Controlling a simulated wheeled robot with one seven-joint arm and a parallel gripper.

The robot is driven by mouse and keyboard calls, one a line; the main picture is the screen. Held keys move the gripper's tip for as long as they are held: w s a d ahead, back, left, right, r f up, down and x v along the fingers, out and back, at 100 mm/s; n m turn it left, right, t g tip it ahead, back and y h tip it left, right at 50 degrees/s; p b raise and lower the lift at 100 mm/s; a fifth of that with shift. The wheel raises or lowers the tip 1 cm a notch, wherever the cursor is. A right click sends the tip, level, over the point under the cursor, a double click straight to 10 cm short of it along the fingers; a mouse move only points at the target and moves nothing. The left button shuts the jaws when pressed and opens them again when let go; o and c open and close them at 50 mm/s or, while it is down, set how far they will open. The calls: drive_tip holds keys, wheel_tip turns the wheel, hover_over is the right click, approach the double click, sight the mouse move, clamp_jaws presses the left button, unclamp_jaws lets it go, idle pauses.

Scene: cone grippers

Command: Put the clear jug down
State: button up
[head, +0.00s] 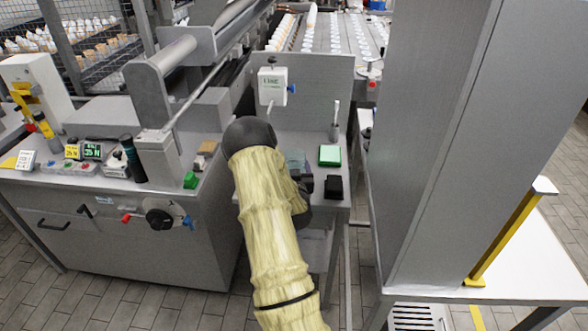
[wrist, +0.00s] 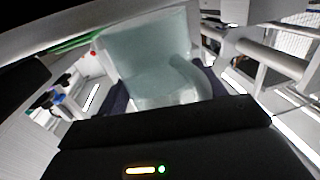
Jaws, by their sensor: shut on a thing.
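The clear jug (wrist: 145,60) is a pale, see-through vessel with a curved handle and fills the middle of the wrist view. My gripper (wrist: 165,92) is shut on it, with a dark finger on each side of the jug. In the head view the jug (head: 296,158) shows only as a small pale patch beyond my arm, over the narrow grey table (head: 318,142). My arm hides much of my gripper there. I cannot tell whether the jug's base touches the table.
A tall grey cabinet (head: 435,140) bounds the right side. An upright bottle-like item (head: 335,120) stands behind.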

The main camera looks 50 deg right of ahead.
drive_tip(key=shift+f, duration=0.25)
drive_tip(key=shift+f, duration=0.15)
drive_tip(key=o, duration=1.2)
drive_tip(key=shift+c, duration=0.2)
drive_tip(key=shift+s+r, duration=0.1)
drive_tip(key=shift+r, duration=0.1)
drive_tip(key=b+v, duration=0.2)
drive_tip(key=v, duration=1)
